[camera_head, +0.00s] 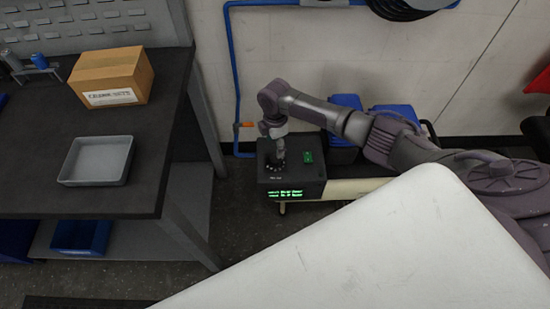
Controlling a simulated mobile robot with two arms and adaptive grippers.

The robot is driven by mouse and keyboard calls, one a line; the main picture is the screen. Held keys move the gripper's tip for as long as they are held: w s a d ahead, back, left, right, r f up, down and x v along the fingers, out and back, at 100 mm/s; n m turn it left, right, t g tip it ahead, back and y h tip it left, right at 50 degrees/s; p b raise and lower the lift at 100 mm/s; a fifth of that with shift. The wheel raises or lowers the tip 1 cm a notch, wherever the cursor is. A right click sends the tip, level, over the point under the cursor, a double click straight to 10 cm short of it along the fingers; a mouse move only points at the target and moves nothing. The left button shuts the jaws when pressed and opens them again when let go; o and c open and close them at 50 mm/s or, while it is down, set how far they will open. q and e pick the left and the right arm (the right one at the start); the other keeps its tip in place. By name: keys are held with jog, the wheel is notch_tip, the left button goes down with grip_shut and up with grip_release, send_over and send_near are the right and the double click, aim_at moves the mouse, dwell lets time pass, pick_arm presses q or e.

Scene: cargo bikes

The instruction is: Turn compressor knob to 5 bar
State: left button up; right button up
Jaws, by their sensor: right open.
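The compressor (292,187) stands on the floor by the wall, a dark box with a green lit display (285,193) on its front and a small green panel on top. My right arm reaches in from the right, and my right gripper (279,158) points down at the left part of the compressor's top. It is open, over or around the spot where the knob seems to be. The knob is too small and too covered to make out, and its setting cannot be read. The display text is also too small to read. My left gripper is not in view.
A dark workbench (140,190) on the left holds a cardboard box (105,80) and a grey tray (72,178). A blue hose (234,70) runs down the wall behind the compressor. Blue containers (345,103) stand behind my right arm. Some floor is clear between bench and compressor.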

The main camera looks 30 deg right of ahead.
aim_at(275, 159)
notch_tip(275, 159, down, 8)
jog(key=shift+f+b, duration=0.2)
jog(key=shift+b, duration=0.5)
jog(key=c, duration=1.1)
jog(key=shift+c, duration=0.2)
